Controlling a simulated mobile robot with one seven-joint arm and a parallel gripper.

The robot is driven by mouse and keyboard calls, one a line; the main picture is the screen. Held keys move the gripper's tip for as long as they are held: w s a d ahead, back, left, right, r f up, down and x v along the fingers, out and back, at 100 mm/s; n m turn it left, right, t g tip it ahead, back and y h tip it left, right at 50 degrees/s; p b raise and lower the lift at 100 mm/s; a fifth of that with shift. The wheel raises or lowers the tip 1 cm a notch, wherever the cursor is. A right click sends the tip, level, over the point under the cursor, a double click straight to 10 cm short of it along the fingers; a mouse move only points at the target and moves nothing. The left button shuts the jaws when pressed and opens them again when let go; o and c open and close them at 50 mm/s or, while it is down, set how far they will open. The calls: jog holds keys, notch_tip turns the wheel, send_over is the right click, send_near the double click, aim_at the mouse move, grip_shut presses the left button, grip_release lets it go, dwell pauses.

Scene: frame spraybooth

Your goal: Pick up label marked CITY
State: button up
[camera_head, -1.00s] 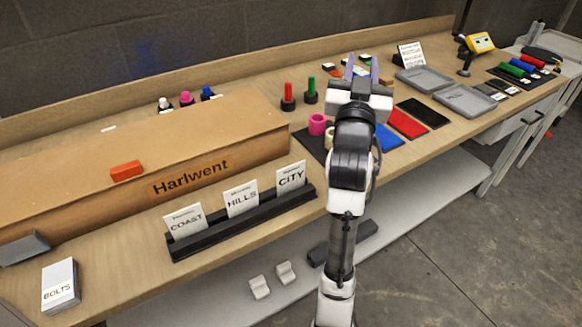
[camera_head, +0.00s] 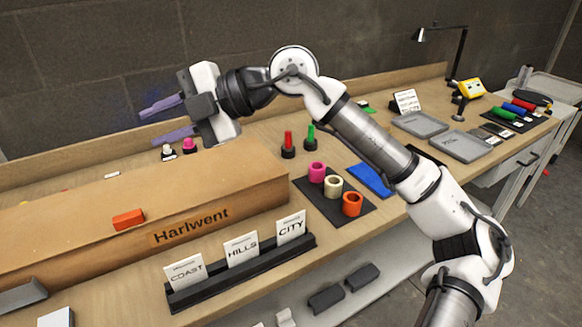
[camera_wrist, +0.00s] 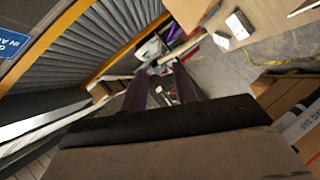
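The white label marked CITY (camera_head: 291,228) stands upright at the right end of a black slotted rack (camera_head: 245,271) near the bench's front edge. To its left in the same rack stand the HILLS label (camera_head: 242,250) and the COAST label (camera_head: 185,272). My gripper (camera_head: 166,119) is up at the upper left of the head view, above the cardboard box and well away from the CITY label. Its two purple fingers point left and are spread apart, with nothing between them. In the wrist view the fingers (camera_wrist: 165,88) show dark and apart; no label shows clearly there.
A long cardboard box marked Harlwent (camera_head: 190,228) lies behind the rack, with an orange block (camera_head: 128,219) on it. Right of the rack, a dark mat holds pink, cream and orange rings (camera_head: 352,204). Red and green pegs (camera_head: 288,145) stand behind the mat.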

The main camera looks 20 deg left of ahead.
jog(key=w+d+f+m+t+h, duration=0.4)
jog(key=w+d+f+h, duration=0.2)
jog(key=f, duration=0.4)
jog(key=m+t+h, duration=0.2)
jog(key=m+h, duration=0.3)
jog(key=h, duration=0.2)
send_over(291, 224)
notch_tip(291, 224, down, 3)
jog(key=shift+w+f+p, duration=0.15)
jog(key=shift+f+p, duration=2)
jog(key=shift+f, duration=4.85)
grip_shut()
